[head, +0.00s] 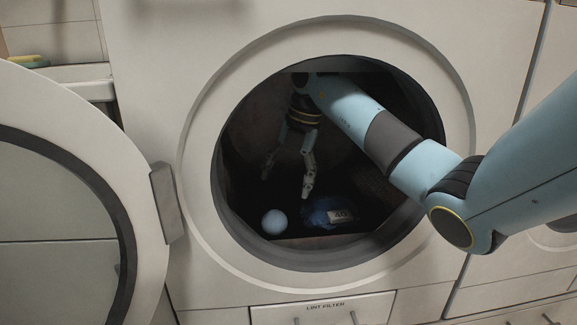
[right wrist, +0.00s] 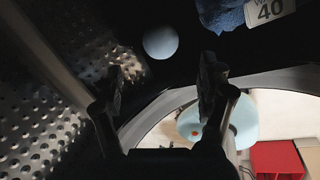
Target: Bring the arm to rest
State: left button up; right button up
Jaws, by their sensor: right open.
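My right arm reaches through the round door opening into the dryer drum. My right gripper (head: 288,187) hangs inside the drum with its fingers apart and nothing between them. A pale blue ball (head: 273,222) lies on the drum floor below the fingers, not touched. A dark blue cloth (head: 319,212) with a white label reading 40 lies to the right of the ball. In the right wrist view, the open fingers (right wrist: 160,85) show with the ball (right wrist: 160,42) beyond them and the cloth (right wrist: 238,14) at the top right. My left gripper is not in view.
The dryer's pale rim (head: 197,180) surrounds my arm. The open round door (head: 140,200) stands at the left. A lint filter panel (head: 322,309) is below the opening. The right wrist view also shows the perforated drum wall (right wrist: 40,125) and a red object (right wrist: 277,158) outside.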

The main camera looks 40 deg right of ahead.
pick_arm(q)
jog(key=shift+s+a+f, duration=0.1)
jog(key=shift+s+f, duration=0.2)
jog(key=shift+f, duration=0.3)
pick_arm(e)
jog(key=shift+s+r, duration=0.1)
jog(key=shift+r, duration=0.3)
